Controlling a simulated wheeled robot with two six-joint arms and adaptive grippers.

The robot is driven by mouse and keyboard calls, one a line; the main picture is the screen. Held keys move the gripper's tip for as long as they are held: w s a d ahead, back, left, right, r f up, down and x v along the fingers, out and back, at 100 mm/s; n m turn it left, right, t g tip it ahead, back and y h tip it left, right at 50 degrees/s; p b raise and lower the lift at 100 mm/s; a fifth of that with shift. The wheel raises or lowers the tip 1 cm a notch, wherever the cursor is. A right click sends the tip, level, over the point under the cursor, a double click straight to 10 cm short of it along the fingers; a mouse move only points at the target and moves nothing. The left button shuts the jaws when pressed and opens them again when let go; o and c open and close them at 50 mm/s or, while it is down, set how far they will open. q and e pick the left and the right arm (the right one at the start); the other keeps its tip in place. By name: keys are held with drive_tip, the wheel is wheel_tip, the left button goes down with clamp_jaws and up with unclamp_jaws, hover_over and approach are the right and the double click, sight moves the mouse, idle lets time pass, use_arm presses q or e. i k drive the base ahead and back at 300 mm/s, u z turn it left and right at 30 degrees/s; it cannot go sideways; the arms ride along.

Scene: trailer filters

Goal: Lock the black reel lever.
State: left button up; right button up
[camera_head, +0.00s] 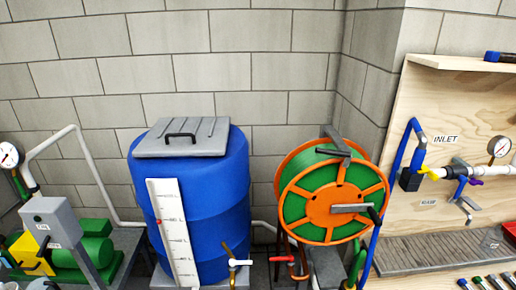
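A hose reel (312,201) with orange rims and spokes and green hose wound inside stands right of the middle. A black bar-shaped lever (334,152) lies across the top of the reel, beside a grey upright piece (331,134). A grey crank arm (350,209) with a dark grip (374,215) sits on the reel's front face. I cannot tell from this view whether the black lever is locked. Neither of my grippers is in view.
A blue barrel (205,215) with a grey lid stands left of the reel. A red-handled valve (283,259) is below the reel. A plywood panel (470,110) with pipes, a gauge and a blue hose is at right. A green pump (92,248) is at left.

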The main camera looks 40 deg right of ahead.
sight(333, 153)
drive_tip(key=u, duration=0.65)
drive_tip(key=k, duration=1.25)
drive_tip(key=z, duration=1.55)
drive_tip(key=i, duration=0.4)
drive_tip(key=z, duration=0.05)
